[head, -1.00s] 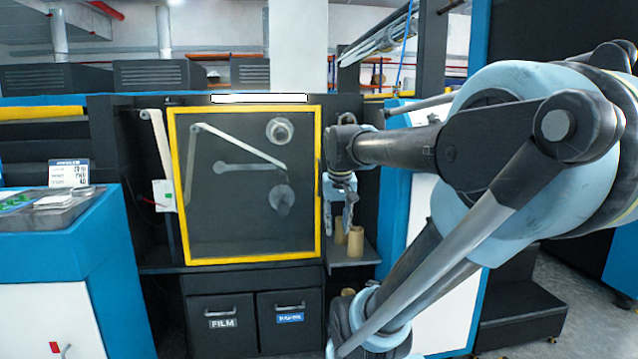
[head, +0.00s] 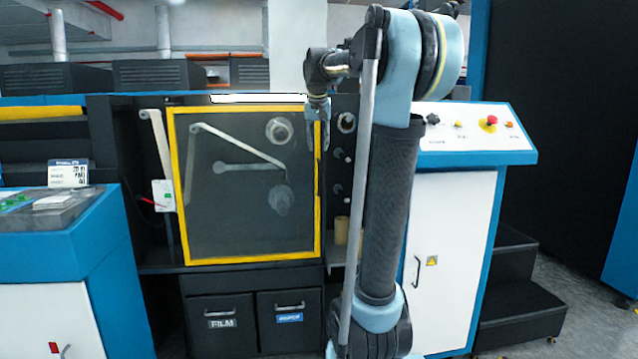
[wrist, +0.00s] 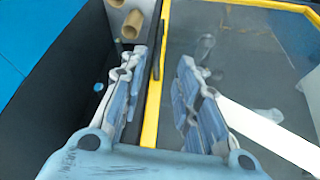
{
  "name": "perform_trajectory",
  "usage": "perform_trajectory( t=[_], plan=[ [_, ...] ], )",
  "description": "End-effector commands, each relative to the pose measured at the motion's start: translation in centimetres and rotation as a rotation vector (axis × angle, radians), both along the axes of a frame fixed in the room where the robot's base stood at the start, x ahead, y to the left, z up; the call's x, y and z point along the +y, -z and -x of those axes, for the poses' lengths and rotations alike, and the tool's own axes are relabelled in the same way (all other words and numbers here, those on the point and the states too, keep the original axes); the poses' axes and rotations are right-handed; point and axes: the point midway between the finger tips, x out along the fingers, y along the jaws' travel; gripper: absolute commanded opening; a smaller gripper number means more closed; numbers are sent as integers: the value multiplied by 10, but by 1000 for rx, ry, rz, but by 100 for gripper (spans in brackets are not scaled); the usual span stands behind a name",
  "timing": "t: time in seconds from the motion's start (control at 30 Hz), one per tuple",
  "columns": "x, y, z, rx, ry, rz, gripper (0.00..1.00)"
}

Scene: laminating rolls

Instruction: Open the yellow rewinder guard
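The yellow rewinder guard (head: 176,185) is a clear panel in a yellow frame and stands shut over the machine front in the head view. In the wrist view its yellow edge (wrist: 151,118) runs up between my fingers, with a thin black handle (wrist: 158,50) along it. My gripper (head: 319,143) points down at the guard's upper right edge. In the wrist view my gripper (wrist: 163,60) is open and empty, one finger on each side of the frame edge. I cannot tell whether the fingers touch the handle.
Tan cores (head: 341,230) stand on a small shelf right of the guard, and also show in the wrist view (wrist: 131,25). Film and paper bins (head: 220,324) are below. A blue and white control cabinet (head: 450,240) with a red button stands to the right. A blue console (head: 70,235) is at left.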

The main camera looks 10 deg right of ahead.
Motion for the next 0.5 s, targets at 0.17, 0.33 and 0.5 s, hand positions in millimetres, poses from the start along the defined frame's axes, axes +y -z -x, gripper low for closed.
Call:
perform_trajectory(
  t=[0.17,0.33,0.5],
  plan=[
    [-2,23,-9,0,0,0,30],
    [-5,51,-20,0,0,0,30],
    [-7,78,-31,0,-1,0,30]
  ],
)
